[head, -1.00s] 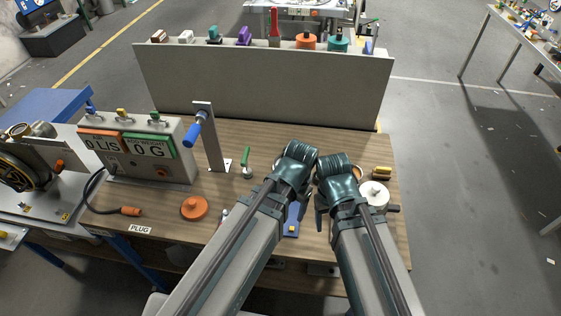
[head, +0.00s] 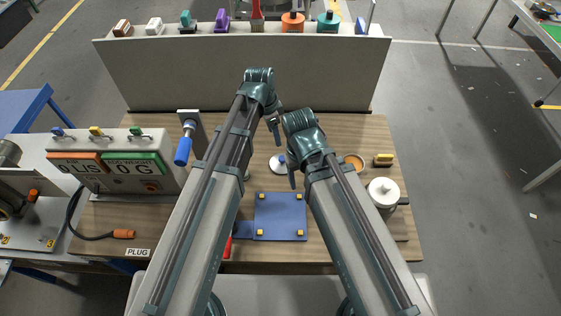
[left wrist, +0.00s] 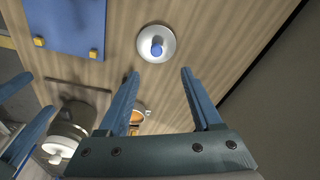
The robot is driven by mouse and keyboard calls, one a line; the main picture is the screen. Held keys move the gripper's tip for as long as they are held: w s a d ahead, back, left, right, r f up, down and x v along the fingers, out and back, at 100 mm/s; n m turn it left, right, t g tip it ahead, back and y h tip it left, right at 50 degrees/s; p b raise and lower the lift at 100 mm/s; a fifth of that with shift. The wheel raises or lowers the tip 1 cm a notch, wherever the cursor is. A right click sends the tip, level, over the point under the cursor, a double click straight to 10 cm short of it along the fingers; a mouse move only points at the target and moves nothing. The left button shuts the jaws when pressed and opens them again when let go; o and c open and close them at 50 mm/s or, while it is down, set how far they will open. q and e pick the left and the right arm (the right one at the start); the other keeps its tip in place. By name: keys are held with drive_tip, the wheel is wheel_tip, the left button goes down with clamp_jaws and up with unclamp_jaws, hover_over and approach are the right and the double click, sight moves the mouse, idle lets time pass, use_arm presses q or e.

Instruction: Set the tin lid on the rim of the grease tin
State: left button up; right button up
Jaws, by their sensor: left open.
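The tin lid (left wrist: 156,43) is a silver disc with a blue knob, lying flat on the wooden bench. In the head view the tin lid (head: 275,167) lies between my two arms. The grease tin appears to be the small open tin with orange-brown contents (head: 354,161), right of my right gripper (head: 291,178). In the left wrist view the grease tin (left wrist: 138,116) is partly hidden behind a finger. My left gripper (left wrist: 160,73) is open and empty, its fingers pointing toward the lid without touching it. My right gripper's fingers show apart and empty at that view's left edge.
A blue mat with yellow corner blocks (head: 280,216) lies in front of the lid. A white lidded pot (head: 383,192) and a yellow block (head: 383,160) stand at the right. A tall grey panel (head: 240,75) closes the back. A blue-handled post (head: 184,150) stands left.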

use_arm(q)
drive_tip(key=b, duration=0.8)
hover_over(282, 158)
drive_tip(key=a, duration=0.2)
drive_tip(key=f, duration=0.8)
drive_tip(key=shift+w+d, duration=0.2)
drive_tip(key=shift+d, duration=0.05)
use_arm(e)
wheel_tip(282, 158, down, 8)
drive_tip(key=shift+f, duration=0.1)
use_arm(q)
drive_tip(key=f+b, duration=0.2)
drive_tip(key=d+f+b, duration=0.1)
drive_tip(key=f+b, duration=0.1)
drive_tip(key=f, duration=0.1)
drive_tip(key=shift+s+d+f+b, duration=0.15)
drive_tip(key=shift+d+f+b, duration=0.05)
drive_tip(key=shift+b, duration=0.2)
use_arm(e)
wheel_tip(282, 158, down, 5)
drive_tip(key=shift+f, duration=0.1)
use_arm(q)
drive_tip(key=shift+r, duration=0.1)
drive_tip(key=shift+c, duration=0.2)
clamp_jaws()
